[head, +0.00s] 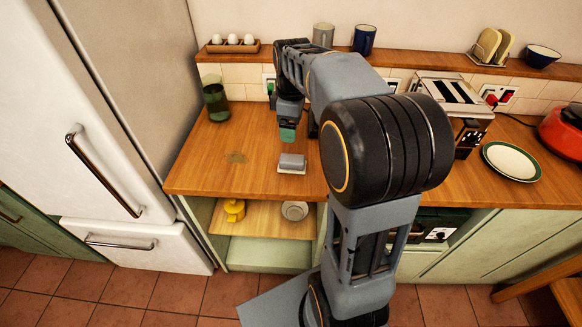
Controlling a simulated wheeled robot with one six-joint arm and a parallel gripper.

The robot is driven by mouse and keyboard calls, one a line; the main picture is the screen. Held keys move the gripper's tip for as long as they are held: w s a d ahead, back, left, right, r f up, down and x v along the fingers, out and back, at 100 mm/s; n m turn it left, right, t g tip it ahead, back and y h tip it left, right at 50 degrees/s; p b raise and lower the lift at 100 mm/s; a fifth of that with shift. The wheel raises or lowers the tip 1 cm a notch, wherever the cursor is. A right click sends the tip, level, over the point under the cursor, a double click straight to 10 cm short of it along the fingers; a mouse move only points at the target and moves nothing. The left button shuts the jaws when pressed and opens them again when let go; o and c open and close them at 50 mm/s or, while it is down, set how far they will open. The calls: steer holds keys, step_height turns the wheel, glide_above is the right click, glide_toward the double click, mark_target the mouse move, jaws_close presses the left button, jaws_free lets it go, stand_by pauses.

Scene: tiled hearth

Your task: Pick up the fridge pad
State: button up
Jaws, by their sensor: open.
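A small grey block with a pale base (291,163) lies on the wooden counter near its front edge; it may be the fridge pad, but I cannot tell for sure. No pad shows on the visible faces of the fridge (85,100). My gripper (288,134) points down above and a little behind the grey block, apart from it. It is open with nothing visible in it. Its greenish tips are small in this view, and my arm hides part of the counter to the right.
A dark green glass (216,103) stands at the counter's back left. A toaster (454,97), a green-rimmed plate (511,161) and a red pot (563,133) are to the right. The ledge holds an egg rack (233,47) and mugs (364,40). The counter's left front is clear.

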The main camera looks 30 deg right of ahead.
steer(key=n, duration=0.1)
glide_above(292, 158)
step_height(292, 158, down, 8)
steer(key=shift+s+d+r+b, duration=0.1)
steer(key=shift+b, duration=0.2)
steer(key=shift+f, duration=3.3)
steer(key=c, duration=1)
steer(key=shift+r, duration=0.1)
